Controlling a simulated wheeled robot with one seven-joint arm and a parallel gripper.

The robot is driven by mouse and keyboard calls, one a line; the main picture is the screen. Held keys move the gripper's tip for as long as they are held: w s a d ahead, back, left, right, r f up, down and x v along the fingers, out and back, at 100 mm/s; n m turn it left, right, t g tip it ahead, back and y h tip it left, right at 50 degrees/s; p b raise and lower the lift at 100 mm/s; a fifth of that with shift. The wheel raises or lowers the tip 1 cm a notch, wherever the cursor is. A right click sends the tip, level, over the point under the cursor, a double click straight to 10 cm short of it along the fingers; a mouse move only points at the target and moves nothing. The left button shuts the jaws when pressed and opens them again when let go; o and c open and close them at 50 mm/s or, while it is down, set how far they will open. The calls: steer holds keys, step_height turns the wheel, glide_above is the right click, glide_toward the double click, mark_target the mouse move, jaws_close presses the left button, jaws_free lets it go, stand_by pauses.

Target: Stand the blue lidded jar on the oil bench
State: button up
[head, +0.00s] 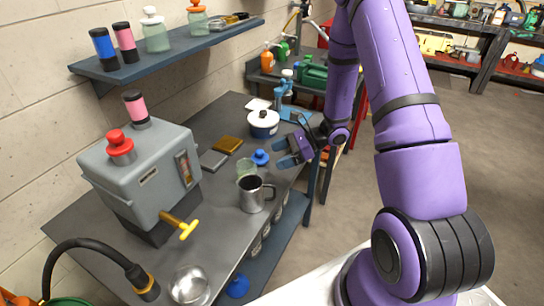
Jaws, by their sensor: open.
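The back bench (262,76), with a green can (314,76) and an orange bottle (268,56), looks like the oil bench.
A metal mug (254,194) stands in front of the glass jar. A grey machine (145,172) with a red knob fills the bench's left. A wall shelf (165,50) holds jars and blue and pink cylinders. A blue press (287,100) stands behind the pot. Floor at right is clear.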

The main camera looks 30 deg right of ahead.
steer(key=s+a+r+n+g+h, duration=0.25)
steer(key=s+r+n, duration=0.3)
steer(key=r, duration=0.55)
steer(key=s+a+r+n+g+h, duration=0.2)
steer(key=s+a+r+n, duration=0.15)
steer(key=r+n, duration=0.45)
steer(key=s+d+r+n+t+h, duration=0.2)
steer(key=s+r+n+t+h, duration=0.1)
steer(key=s+r, duration=0.5)
steer(key=s+d+r+n+t+h, duration=0.2)
steer(key=s+r+n+h, duration=0.3)
steer(key=s+r, duration=0.3)
steer(key=shift+s+t, duration=0.5)
steer(key=shift+t, duration=0.05)
